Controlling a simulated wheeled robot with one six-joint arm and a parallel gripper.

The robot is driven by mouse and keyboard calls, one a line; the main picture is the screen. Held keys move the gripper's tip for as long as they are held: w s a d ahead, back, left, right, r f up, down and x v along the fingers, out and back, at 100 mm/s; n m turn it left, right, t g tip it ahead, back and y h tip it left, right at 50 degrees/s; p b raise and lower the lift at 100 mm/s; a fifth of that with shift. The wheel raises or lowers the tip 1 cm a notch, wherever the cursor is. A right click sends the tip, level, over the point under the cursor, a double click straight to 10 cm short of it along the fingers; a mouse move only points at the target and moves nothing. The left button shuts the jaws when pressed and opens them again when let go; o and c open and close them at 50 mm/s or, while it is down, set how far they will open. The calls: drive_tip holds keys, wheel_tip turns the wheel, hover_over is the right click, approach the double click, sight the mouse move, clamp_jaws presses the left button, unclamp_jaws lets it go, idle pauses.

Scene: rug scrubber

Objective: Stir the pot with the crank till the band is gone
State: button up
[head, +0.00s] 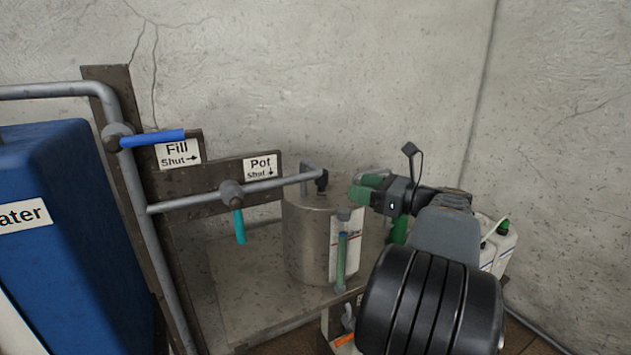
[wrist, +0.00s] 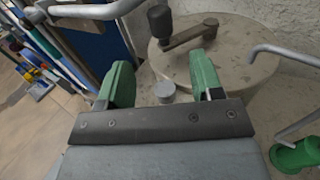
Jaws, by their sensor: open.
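The metal pot (head: 306,240) stands on a bench against the wall. Its lid (wrist: 240,65) shows in the wrist view, with the crank (wrist: 190,35) lying across it and an upright black knob (wrist: 160,22) at the crank's end. The knob also shows in the head view (head: 322,178). My gripper (head: 361,188) has green fingers and is just right of the knob in the head view. In the wrist view my gripper (wrist: 160,68) is open and empty, with the knob beyond the fingertips. A sight tube (head: 341,258) with green content stands at the pot's front; I cannot make out a band.
The teal Pot valve handle (head: 239,226) hangs down. The blue Fill handle (head: 152,138) lies sideways. A blue water tank (head: 70,240) stands at left. A pipe (wrist: 270,50) and green part (wrist: 296,156) are right in the wrist view. White jugs (head: 500,248) stand at right.

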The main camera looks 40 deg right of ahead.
sight(322, 178)
drive_tip(key=p+x, duration=0.1)
drive_tip(key=x, duration=1.2)
drive_tip(key=shift+p, duration=0.35)
clamp_jaws()
